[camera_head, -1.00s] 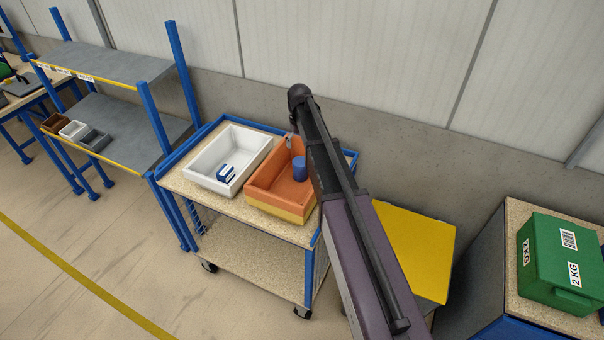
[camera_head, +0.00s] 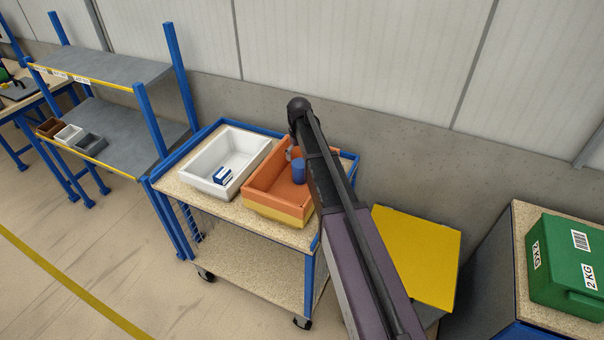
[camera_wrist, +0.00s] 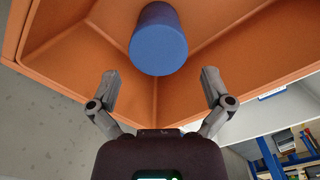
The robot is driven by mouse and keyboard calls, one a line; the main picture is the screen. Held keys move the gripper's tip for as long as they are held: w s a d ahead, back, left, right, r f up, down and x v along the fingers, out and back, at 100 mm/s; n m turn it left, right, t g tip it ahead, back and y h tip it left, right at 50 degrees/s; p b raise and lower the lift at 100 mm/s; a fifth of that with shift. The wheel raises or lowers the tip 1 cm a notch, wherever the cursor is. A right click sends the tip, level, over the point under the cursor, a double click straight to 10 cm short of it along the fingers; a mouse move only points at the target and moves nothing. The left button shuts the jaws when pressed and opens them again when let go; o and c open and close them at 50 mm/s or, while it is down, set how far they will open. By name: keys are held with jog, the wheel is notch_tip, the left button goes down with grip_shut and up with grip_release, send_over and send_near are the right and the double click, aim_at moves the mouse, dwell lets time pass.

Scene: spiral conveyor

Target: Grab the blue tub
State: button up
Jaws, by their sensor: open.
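The blue tub (camera_head: 299,171) is a small plain cylinder inside the orange bin (camera_head: 252,197) on the trolley. In the wrist view the blue tub (camera_wrist: 158,42) is at the top centre, above and between the fingertips in the picture. My gripper (camera_wrist: 158,84) is open with nothing between its fingers, and the tub lies beyond the tips, apart from them. The orange bin's inner walls (camera_wrist: 100,75) surround the tub in that view. In the head view my arm hides most of the gripper and the bin's right part.
A white bin (camera_head: 243,150) holding a blue and white box (camera_head: 222,175) stands left of the orange bin. A yellow-topped box (camera_head: 425,250) is right of the trolley, and a green 2 KG box (camera_head: 567,265) is farther right. A blue-framed shelf (camera_head: 130,66) stands left.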

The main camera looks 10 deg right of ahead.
aim_at(300, 163)
jog(key=shift+f, duration=0.15)
jog(key=shift+f+b, duration=2.45)
jog(key=shift+b, duration=0.15)
jog(key=c, duration=1.1)
jog(key=shift+o, duration=0.2)
jog(key=shift+r, duration=0.1)
notch_tip(300, 163, up, 10)
jog(key=p, duration=1)
